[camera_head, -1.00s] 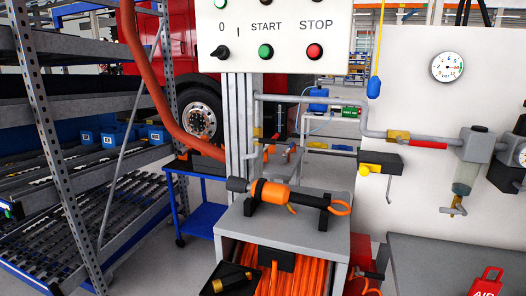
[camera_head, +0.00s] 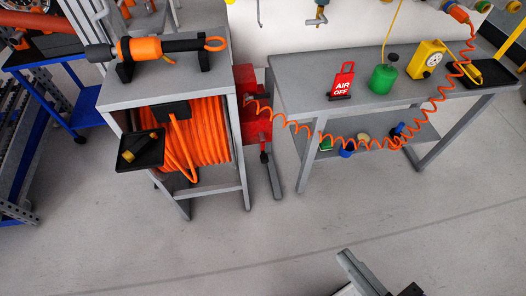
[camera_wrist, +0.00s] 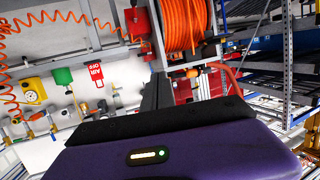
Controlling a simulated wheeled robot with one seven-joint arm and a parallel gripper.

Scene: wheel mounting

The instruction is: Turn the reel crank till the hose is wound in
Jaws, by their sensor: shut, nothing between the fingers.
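The reel of orange hose (camera_head: 205,135) sits under the top of a grey stand (camera_head: 165,88), at upper left in the head view. It also shows at the top of the wrist view (camera_wrist: 184,25). A red box (camera_head: 252,110) is on the stand's right side, with a small dark part (camera_head: 264,151) low on it that may be the crank handle; I cannot tell surely. An end of orange hose hangs from a black guide (camera_head: 173,110) at the reel's front. My gripper (camera_wrist: 157,90) is shut and empty, apart from the reel and box.
A grey bench (camera_head: 300,90) stands right of the reel, with an AIR OFF tag (camera_head: 342,85), a green bottle (camera_head: 383,78) and a yellow device (camera_head: 427,60). A coiled orange air hose (camera_head: 380,138) hangs along it. A black tray (camera_head: 138,150) juts from the stand. The floor in front is clear.

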